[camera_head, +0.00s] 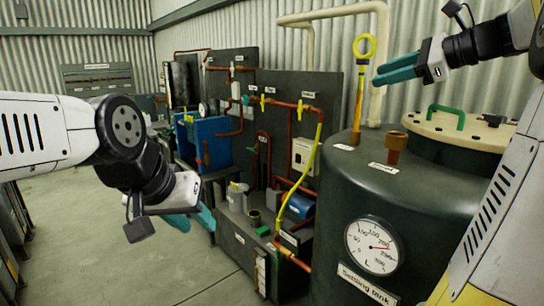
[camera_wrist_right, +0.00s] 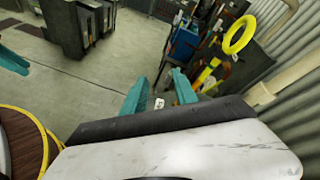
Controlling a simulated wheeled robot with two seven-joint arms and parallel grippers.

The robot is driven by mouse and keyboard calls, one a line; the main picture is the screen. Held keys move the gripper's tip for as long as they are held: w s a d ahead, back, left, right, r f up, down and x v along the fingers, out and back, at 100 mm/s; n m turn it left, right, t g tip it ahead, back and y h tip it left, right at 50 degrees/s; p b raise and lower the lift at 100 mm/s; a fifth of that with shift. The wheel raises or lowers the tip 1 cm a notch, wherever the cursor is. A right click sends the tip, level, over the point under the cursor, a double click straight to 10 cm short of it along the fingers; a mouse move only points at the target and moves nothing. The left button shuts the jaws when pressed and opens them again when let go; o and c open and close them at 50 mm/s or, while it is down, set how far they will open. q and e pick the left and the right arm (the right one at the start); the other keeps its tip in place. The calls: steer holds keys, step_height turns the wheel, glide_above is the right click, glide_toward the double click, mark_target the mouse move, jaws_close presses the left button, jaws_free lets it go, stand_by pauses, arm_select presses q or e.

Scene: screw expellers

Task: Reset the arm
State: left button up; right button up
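My left gripper (camera_head: 195,221) has teal fingers pointing down and right in the head view. They are apart with nothing between them, in front of the pipework bench. My right gripper (camera_head: 388,70) is at the upper right, with its teal fingers pointing left above the settling tank (camera_head: 420,200). Its fingertips are just right of the yellow ring handle (camera_head: 364,47), and I see nothing held. In the right wrist view two teal fingers (camera_wrist_right: 155,92) stand apart with a gap between them. The yellow ring (camera_wrist_right: 239,34) is beyond them to the right.
The bench (camera_head: 245,235) with red and yellow pipes stands in the middle. Open concrete floor (camera_head: 80,240) lies at the left.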

steer(key=s+a+f+n+g+h, duration=0.3)
steer(key=s+a+f+n, duration=0.55)
steer(key=a+f, duration=0.2)
steer(key=s+a+f+n+h, duration=0.1)
steer(key=s+f+n+h, duration=0.3)
steer(key=s+f+n, duration=0.7)
step_height(320, 180, down, 4)
steer(key=shift+s+a+r+n+g, duration=0.2)
steer(key=shift+s+a+n+g, duration=0.15)
steer(key=shift+n, duration=0.6)
